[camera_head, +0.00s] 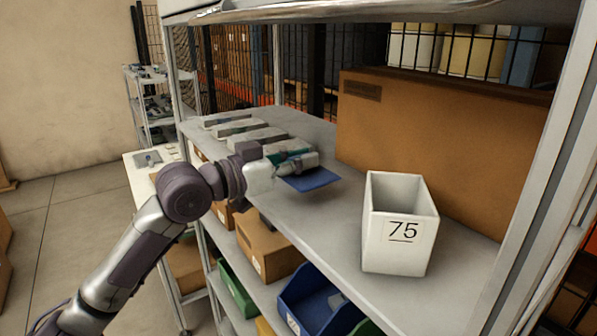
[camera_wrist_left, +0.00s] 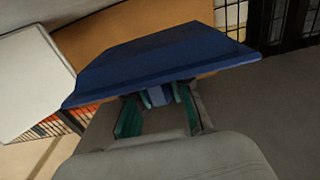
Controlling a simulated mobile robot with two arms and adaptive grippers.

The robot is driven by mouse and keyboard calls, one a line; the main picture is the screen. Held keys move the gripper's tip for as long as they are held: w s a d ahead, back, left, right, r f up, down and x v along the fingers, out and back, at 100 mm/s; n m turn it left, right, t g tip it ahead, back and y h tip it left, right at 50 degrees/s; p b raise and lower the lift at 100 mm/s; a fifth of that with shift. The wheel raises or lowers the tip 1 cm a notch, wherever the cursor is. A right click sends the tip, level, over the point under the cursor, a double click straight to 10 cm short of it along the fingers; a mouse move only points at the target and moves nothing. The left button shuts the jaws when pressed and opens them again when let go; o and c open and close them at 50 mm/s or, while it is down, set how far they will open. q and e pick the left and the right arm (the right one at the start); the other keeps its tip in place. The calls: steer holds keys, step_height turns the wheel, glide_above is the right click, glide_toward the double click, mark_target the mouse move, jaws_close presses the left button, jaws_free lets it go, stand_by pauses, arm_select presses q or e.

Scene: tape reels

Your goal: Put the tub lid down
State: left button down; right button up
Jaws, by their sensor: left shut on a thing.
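The tub lid (camera_head: 312,181) is a flat blue panel over the grey shelf in the head view. It also fills the upper middle of the left wrist view (camera_wrist_left: 160,58). My left gripper (camera_head: 296,163) is shut on the lid at its near edge. Its green-padded fingers (camera_wrist_left: 160,97) show just below the lid in the wrist view, around a small blue part of it. In the head view the lid looks close above the shelf; I cannot tell whether it touches. My right gripper is not in view.
A white bin marked 75 (camera_head: 399,225) stands on the shelf (camera_head: 330,215) at right. A large cardboard box (camera_head: 440,140) stands behind it. Several grey-white boxes (camera_head: 240,127) lie in a row at the far left end. A blue bin (camera_head: 318,302) sits on the lower shelf.

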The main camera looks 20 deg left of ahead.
mark_target(300, 201)
arm_select(q)
steer(key=shift+f, duration=0.35)
step_height(300, 201, down, 4)
steer(key=shift+w+r+p, duration=0.15)
steer(key=shift+r+p, duration=0.05)
steer(key=shift+p, duration=0.2)
steer(key=shift+f, duration=0.4)
steer(key=c, duration=1.1)
jaws_free()
steer(key=shift+o, duration=0.2)
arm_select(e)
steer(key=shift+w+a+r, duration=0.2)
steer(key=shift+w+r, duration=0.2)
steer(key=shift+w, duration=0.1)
arm_select(q)
steer(key=b+v, duration=0.6)
steer(key=v, duration=0.6)
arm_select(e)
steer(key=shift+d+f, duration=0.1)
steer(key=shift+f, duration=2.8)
